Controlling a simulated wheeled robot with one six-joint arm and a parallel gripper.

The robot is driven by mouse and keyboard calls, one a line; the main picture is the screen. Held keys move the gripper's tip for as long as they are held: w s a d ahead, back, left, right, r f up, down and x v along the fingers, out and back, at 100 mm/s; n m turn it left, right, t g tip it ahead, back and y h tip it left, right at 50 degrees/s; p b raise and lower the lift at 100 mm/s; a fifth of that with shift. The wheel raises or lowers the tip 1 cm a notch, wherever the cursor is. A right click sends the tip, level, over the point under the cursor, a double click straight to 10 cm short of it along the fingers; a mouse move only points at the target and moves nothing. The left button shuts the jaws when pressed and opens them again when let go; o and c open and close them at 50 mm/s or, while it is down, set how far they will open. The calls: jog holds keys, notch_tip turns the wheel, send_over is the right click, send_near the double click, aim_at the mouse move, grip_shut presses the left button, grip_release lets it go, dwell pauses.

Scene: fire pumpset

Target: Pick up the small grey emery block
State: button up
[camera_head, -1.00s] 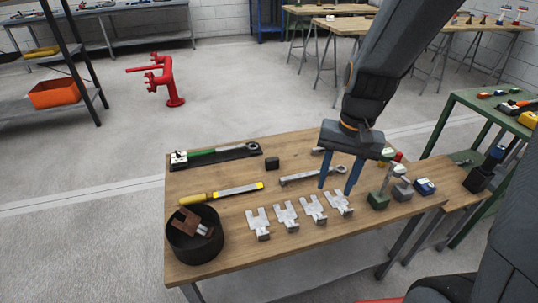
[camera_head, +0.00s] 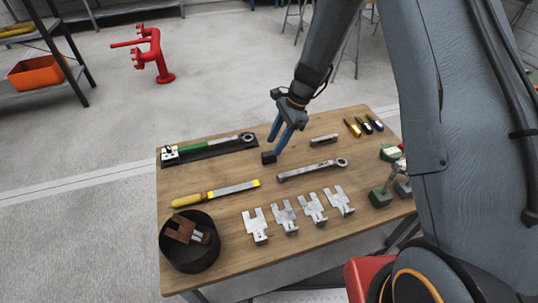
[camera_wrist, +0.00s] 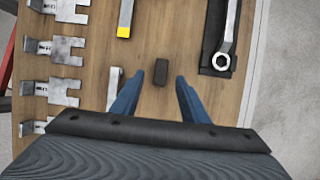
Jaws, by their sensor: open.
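A small dark grey block (camera_head: 268,158), matching the emery block, rests on the wooden table toward its far side. In the wrist view the block (camera_wrist: 161,72) lies between the two blue fingers, near their tips. My gripper (camera_head: 275,145) is open, with its fingers pointing down over the block; the wrist view shows the gripper (camera_wrist: 159,78) empty with a gap on each side of the block. I cannot tell how far the fingertips are above the table.
A spanner (camera_head: 312,170) and a short metal bar (camera_head: 323,140) lie right of the block. A file (camera_head: 216,194) and several forked plates (camera_head: 312,208) lie nearer. A black tray (camera_head: 225,149) holds a green-handled tool. A round black bin (camera_head: 190,262) stands front left.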

aim_at(270, 153)
jog(key=shift+p+x, duration=0.85)
jog(key=shift+x, duration=2.35)
jog(key=shift+w, duration=0.1)
grip_shut()
